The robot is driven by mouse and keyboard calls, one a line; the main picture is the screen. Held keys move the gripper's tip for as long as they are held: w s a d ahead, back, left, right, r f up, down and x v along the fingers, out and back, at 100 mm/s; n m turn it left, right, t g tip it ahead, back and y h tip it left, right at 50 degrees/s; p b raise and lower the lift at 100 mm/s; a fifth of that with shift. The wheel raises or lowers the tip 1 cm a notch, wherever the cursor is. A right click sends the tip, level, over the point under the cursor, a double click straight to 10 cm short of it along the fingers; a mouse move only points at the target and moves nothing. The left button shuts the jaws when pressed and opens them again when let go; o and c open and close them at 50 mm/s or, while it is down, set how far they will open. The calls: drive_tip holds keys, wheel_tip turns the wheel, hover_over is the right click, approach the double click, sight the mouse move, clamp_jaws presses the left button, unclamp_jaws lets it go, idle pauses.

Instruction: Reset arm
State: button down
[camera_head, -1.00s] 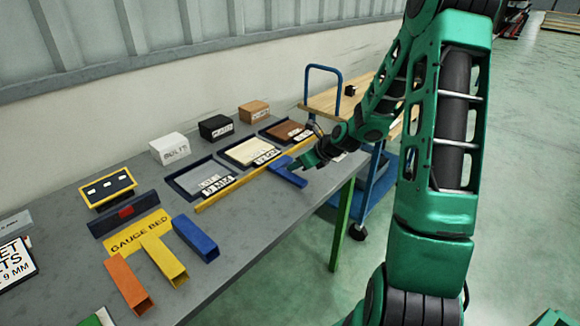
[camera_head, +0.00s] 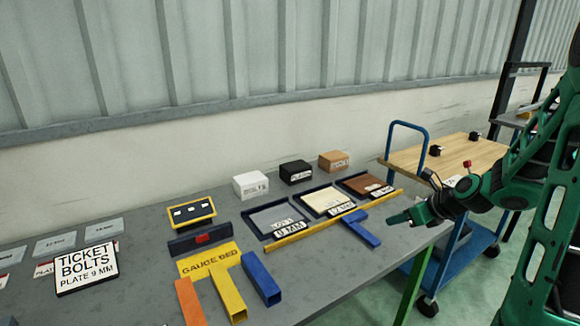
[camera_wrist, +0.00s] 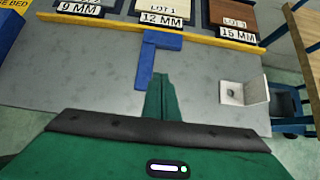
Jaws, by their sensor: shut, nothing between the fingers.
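My gripper (camera_head: 400,218) is green and hangs over the right end of the grey workbench (camera_head: 330,272). Its fingers are together with nothing between them; the closed fingers also show in the wrist view (camera_wrist: 164,98). In the wrist view the same blue gauge (camera_wrist: 150,50) lies ahead of the fingers, against the yellow bar (camera_wrist: 210,37). I cannot tell the exact gap between gauge and fingertips.
Trays (camera_head: 272,220) labelled in MM stand behind the yellow bar. Orange, yellow and blue gauges (camera_head: 262,279) lie by the gauge bed. A metal bracket (camera_wrist: 243,92) is right of my fingers. A wooden-topped blue trolley (camera_head: 465,155) stands beyond the bench. A ticket sign (camera_head: 86,267) is at left.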

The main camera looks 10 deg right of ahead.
drive_tip(key=s+a+r+n+g+h, duration=0.1)
drive_tip(key=s+r+n+g, duration=0.1)
drive_tip(key=s+n, duration=0.6)
drive_tip(key=s+a+r+n+g+h, duration=0.1)
drive_tip(key=s+r+n+g, duration=0.1)
drive_tip(key=s+n, duration=0.7)
drive_tip(key=s+a+r+n+g, duration=0.1)
drive_tip(key=s+n+g, duration=0.3)
drive_tip(key=s+n, duration=0.4)
drive_tip(key=s+r, duration=0.1)
drive_tip(key=s, duration=0.6)
drive_tip(key=shift+s+a+r+h, duration=0.25)
drive_tip(key=shift+s+a+h, duration=0.05)
drive_tip(key=shift+a+h, duration=0.1)
drive_tip(key=shift+w+f, duration=0.25)
drive_tip(key=shift+w, duration=0.4)
